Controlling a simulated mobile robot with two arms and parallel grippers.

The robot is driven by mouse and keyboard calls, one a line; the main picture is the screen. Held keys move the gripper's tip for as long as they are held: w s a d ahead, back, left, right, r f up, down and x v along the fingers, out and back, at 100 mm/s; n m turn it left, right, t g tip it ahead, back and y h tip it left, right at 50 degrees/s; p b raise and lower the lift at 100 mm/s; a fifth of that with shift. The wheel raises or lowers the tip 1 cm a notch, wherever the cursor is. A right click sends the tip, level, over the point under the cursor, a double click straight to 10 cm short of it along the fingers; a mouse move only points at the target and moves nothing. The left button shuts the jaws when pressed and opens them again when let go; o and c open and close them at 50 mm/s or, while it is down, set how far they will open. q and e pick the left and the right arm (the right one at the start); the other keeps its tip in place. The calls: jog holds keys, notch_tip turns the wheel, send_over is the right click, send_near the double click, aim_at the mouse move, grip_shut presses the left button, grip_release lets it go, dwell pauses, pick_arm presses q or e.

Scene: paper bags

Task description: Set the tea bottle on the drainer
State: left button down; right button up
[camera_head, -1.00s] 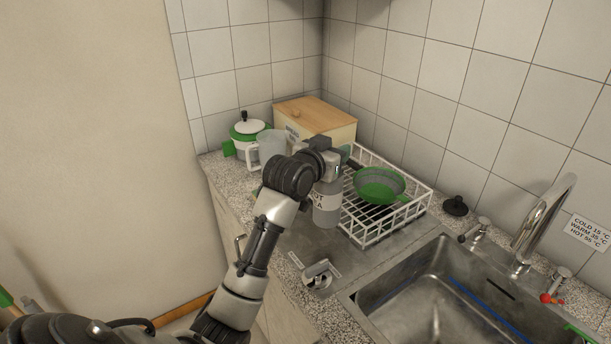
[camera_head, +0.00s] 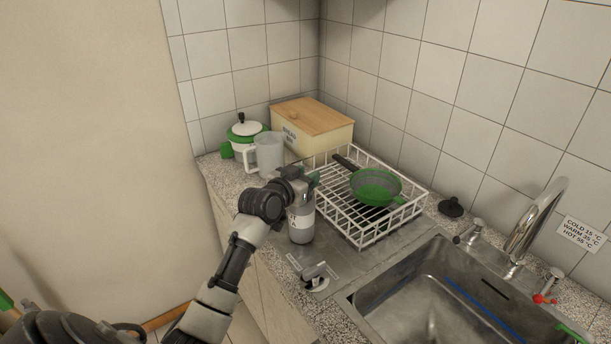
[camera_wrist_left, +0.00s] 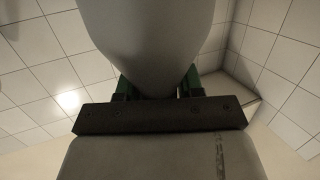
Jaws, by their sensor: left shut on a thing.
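The tea bottle (camera_head: 301,226) is grey with a white label and upright. My left gripper (camera_head: 306,180) is shut on its upper part. The wrist view shows the bottle's grey body (camera_wrist_left: 150,45) between the green finger pads. The drainer (camera_head: 381,236) is a white wire rack on the counter to the right of the bottle. The bottle is outside the rack, by its front left side; I cannot tell whether its base touches the metal surface below. My right gripper is not in view.
A clear jug (camera_head: 268,153), a white-and-green pot (camera_head: 245,130) and a bread box (camera_head: 318,125) stand behind. The sink (camera_head: 400,290) and tap (camera_head: 540,215) are to the right.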

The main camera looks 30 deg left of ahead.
pick_arm(q)
jog(key=c, duration=0.7)
grip_release()
jog(key=shift+s, duration=0.15)
jog(key=s+r+b, duration=0.2)
jog(key=s, duration=0.9)
jog(key=shift+s, duration=0.3)
